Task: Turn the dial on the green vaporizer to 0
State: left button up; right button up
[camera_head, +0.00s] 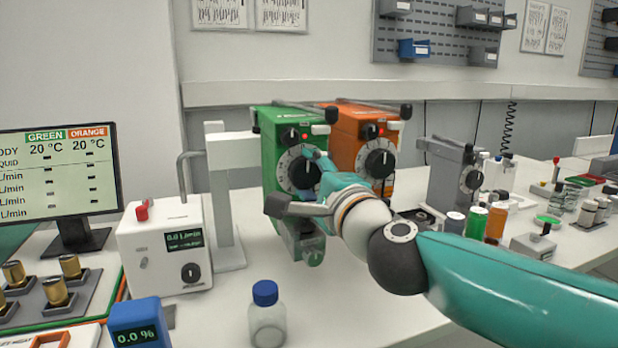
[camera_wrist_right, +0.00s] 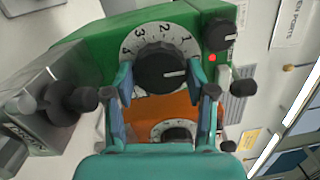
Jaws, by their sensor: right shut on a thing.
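My left gripper is not in view.
A white flow box (camera_head: 165,245) and a monitor (camera_head: 60,175) stand to the left. A blue-capped bottle (camera_head: 267,318) stands in front of the green vaporizer. A grey unit (camera_head: 452,180) and several small bottles are to the right. The orange vaporizer's dial (camera_head: 380,160) is close by.

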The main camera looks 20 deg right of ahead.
jog(key=o, duration=1.2)
jog(key=shift+f, duration=0.3)
